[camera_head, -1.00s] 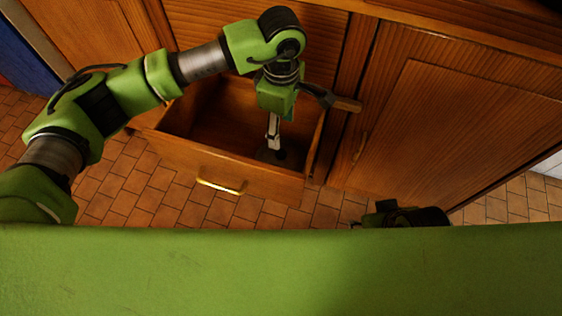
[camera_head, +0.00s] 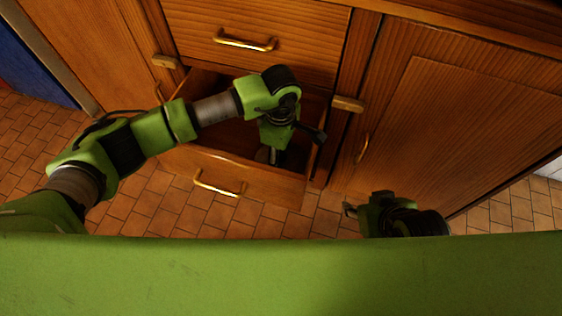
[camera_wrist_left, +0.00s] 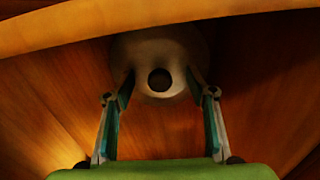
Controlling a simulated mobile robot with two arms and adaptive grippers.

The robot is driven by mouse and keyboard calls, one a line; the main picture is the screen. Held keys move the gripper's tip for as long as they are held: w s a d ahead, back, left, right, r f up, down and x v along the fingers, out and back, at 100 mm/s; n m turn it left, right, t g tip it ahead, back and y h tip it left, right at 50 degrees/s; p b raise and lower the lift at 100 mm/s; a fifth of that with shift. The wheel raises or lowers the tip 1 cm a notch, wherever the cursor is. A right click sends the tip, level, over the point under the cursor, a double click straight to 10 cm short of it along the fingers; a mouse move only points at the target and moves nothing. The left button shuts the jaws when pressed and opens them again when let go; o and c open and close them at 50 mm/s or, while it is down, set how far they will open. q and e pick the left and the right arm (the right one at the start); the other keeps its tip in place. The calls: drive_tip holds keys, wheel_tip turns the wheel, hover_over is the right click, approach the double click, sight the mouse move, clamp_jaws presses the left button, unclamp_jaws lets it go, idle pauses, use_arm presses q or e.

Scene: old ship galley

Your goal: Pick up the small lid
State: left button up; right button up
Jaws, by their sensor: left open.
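The small lid (camera_wrist_left: 160,50) shows in the left wrist view as a round, pale grey disc with a dark round knob in its middle. It lies inside the open wooden drawer. My left gripper (camera_wrist_left: 160,78) is open, one finger on each side of the knob, with the fingertips over or close to the lid. I cannot tell whether they touch it. In the head view my left gripper (camera_head: 270,154) reaches down into the drawer, and the arm hides most of the lid. My right gripper (camera_head: 350,209) is at the lower right, outside the drawer, partly in view.
The open drawer (camera_head: 240,178) with a brass handle (camera_head: 218,186) surrounds my left gripper on its sides. A closed drawer (camera_head: 270,30) is above it. A closed cabinet door (camera_head: 450,130) stands to the right. The tiled floor (camera_head: 140,205) is clear in front.

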use_arm(q)
drive_tip(key=shift+f, duration=0.1)
clamp_jaws()
idle(0.3)
